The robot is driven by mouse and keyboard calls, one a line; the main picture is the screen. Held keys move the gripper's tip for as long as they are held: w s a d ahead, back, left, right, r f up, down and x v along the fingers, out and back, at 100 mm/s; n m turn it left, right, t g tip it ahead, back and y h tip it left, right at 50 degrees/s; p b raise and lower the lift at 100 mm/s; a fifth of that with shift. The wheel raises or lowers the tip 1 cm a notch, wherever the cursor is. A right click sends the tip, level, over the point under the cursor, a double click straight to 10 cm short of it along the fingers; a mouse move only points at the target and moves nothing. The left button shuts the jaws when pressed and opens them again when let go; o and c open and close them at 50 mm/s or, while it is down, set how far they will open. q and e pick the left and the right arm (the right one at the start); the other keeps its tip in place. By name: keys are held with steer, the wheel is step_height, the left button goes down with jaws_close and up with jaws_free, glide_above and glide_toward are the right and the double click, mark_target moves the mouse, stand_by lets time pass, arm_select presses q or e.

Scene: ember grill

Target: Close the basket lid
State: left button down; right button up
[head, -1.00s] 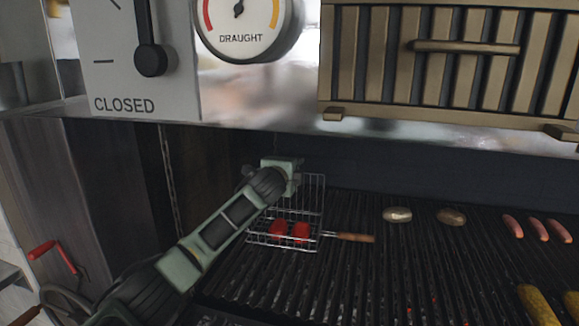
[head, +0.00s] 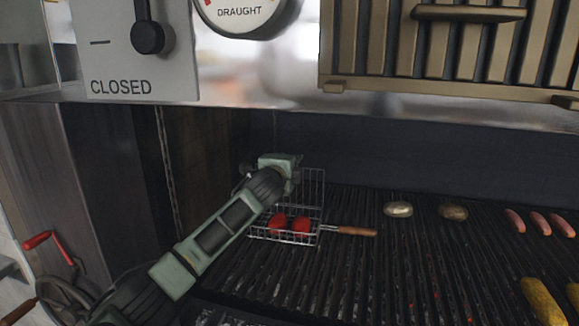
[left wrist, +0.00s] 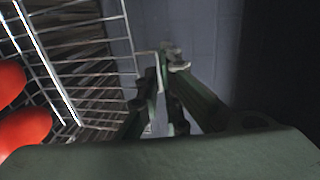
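The wire grill basket (head: 322,228) lies on the grill grate with red pieces of food (head: 301,226) in its tray and a wooden handle (head: 357,231) pointing right. Its wire lid (head: 314,188) stands open, about upright, at the back. My left arm reaches over the basket's left side, and its wrist hides part of the lid in the head view. In the left wrist view, my left gripper (left wrist: 160,68) has its fingertips close together at a thin wire loop on the lid's edge (left wrist: 128,35). Whether they grip it is unclear. My right gripper is not in view.
Mushrooms (head: 398,209), sausages (head: 540,223) and corn (head: 541,301) lie on the grate (head: 400,265) to the right. A dark back wall (head: 400,160) stands close behind the basket. A metal ledge (head: 260,112) runs above the grill. The grate's middle is clear.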

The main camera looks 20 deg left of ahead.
arm_select(q)
steer(key=s+f+t+b, duration=0.2)
steer(key=s+f+b, duration=0.2)
steer(key=s, duration=0.4)
steer(key=shift+d+f+b, duration=0.2)
steer(key=shift+f+b, duration=0.1)
steer(key=shift+b, duration=0.2)
steer(key=c, duration=2.2)
jaws_free()
steer(key=shift+w, duration=0.1)
steer(key=s, duration=1.2)
steer(key=shift+d+f, duration=0.3)
steer(key=shift+f, duration=0.05)
